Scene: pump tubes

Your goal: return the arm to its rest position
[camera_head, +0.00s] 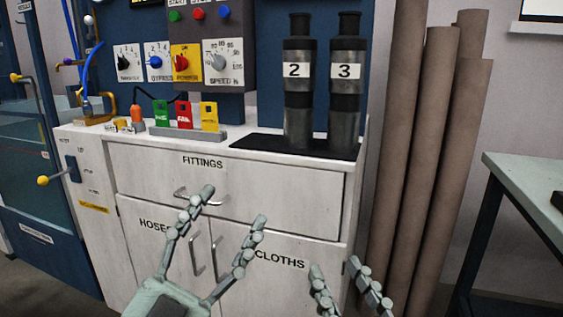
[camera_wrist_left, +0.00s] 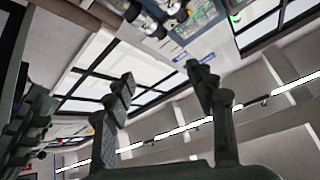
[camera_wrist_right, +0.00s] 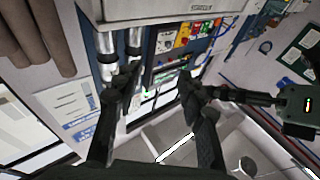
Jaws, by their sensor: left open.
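My left gripper (camera_head: 234,207) is open and empty in front of the white cabinet, with its fingertips before the FITTINGS drawer. It also shows in the left wrist view (camera_wrist_left: 160,78), with nothing between its fingers. My right gripper (camera_head: 335,268) is open and empty at the bottom of the head view, in front of the cabinet's lower right. It also shows in the right wrist view (camera_wrist_right: 159,76). The two grippers are side by side and apart. Most of both arms is outside the head view.
The white cabinet (camera_head: 127,165) carries dark cylinders 2 (camera_head: 297,100) and 3 (camera_head: 345,100) on a black mat (camera_head: 262,143). Coloured tags (camera_head: 183,113) stand beside them, below the control panel (camera_head: 200,55). Tall brown tubes (camera_head: 430,150) lean at the right, near a table (camera_head: 530,185).

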